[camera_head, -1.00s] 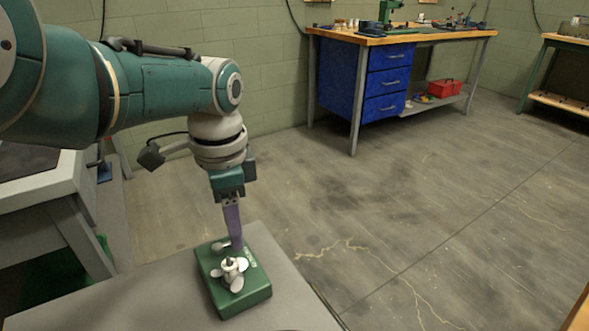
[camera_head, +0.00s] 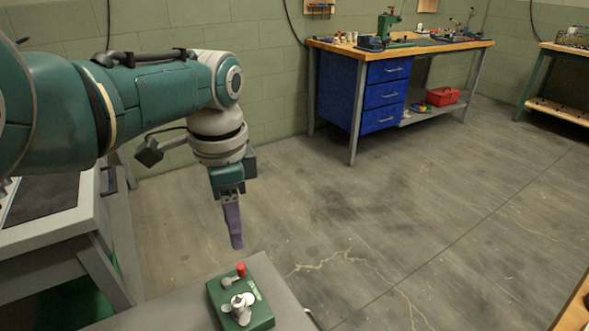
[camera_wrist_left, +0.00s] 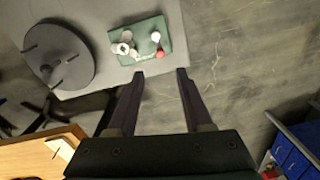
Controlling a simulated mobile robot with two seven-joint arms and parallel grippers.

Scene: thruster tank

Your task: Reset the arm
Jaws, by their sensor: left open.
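My left gripper (camera_head: 233,226) hangs pointing down in the head view, above and behind the green base (camera_head: 262,316). In the left wrist view its two fingers (camera_wrist_left: 158,84) are spread apart with nothing between them. The green base (camera_wrist_left: 173,24) lies on a grey table (camera_head: 290,302). It carries a white propeller-like part (camera_head: 240,308) and a small red-topped part (camera_head: 241,269). The red top also shows in the left wrist view (camera_wrist_left: 160,54). The gripper is clear of the base. My right gripper is not in view.
A dark round disc with pegs (camera_wrist_left: 58,56) sits on the grey table in the left wrist view. A workbench with blue drawers (camera_head: 385,94) stands at the back. A pale frame table (camera_head: 85,225) is at left. The floor (camera_head: 400,210) is open.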

